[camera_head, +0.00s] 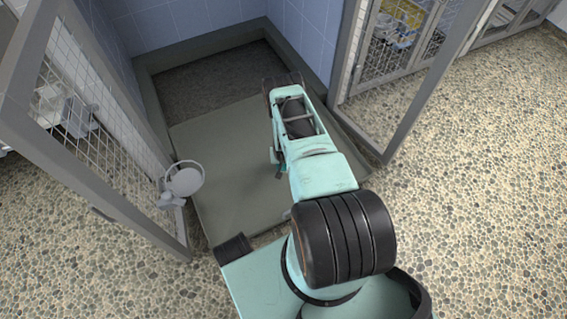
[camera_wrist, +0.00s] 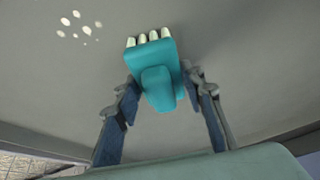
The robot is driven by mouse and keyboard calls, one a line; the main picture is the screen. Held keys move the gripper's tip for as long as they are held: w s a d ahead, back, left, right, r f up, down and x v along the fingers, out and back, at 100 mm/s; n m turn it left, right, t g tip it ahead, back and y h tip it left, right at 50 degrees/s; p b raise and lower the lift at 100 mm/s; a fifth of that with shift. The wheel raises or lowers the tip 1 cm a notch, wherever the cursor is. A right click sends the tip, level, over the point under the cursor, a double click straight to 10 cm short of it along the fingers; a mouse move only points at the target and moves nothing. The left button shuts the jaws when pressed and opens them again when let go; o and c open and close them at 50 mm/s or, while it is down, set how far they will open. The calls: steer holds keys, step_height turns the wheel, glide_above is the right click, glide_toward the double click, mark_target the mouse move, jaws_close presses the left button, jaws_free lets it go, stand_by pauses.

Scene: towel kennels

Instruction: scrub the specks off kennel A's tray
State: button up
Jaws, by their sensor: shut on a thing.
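The grey tray (camera_head: 222,200) lies on the floor of the open kennel in the head view, and its surface fills most of the wrist view (camera_wrist: 245,60). Several pale specks (camera_wrist: 79,25) sit in a cluster on the tray at the upper left of the wrist view. My gripper (camera_wrist: 160,84) is shut on a teal brush (camera_wrist: 158,90) with pale bristle tufts at its far end. The brush is right of the specks and apart from them. Whether the bristles touch the tray is not clear. In the head view my arm hides the brush and the specks.
Mesh door panels stand open at left (camera_head: 110,205) and right (camera_head: 405,95) of the kennel. A white bowl (camera_head: 184,181) hangs in a holder on the left door. Blue tiled walls (camera_head: 180,22) enclose the back, with a dark mat (camera_head: 205,80) before them. Pebbled floor (camera_head: 480,170) is clear at right.

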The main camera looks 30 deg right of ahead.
steer(key=shift+w+f, duration=0.15)
steer(key=shift+w, duration=1.55)
steer(key=shift+d, duration=0.9)
steer(key=shift+s+r+p, duration=0.2)
steer(key=shift+s+p, duration=0.65)
steer(key=shift+s, duration=0.8)
steer(key=shift+s+f+p, duration=0.2)
steer(key=shift+s+p, duration=0.35)
steer(key=shift+s, duration=1.45)
steer(key=shift+s+r+p, duration=0.15)
steer(key=shift+s+p, duration=0.9)
steer(key=shift+s, duration=2.3)
steer(key=shift+s+f, duration=0.2)
steer(key=shift+s, duration=1.7)
steer(key=shift+s+r+p, duration=0.1)
steer(key=shift+r+p, duration=2.45)
steer(key=shift+r, duration=0.45)
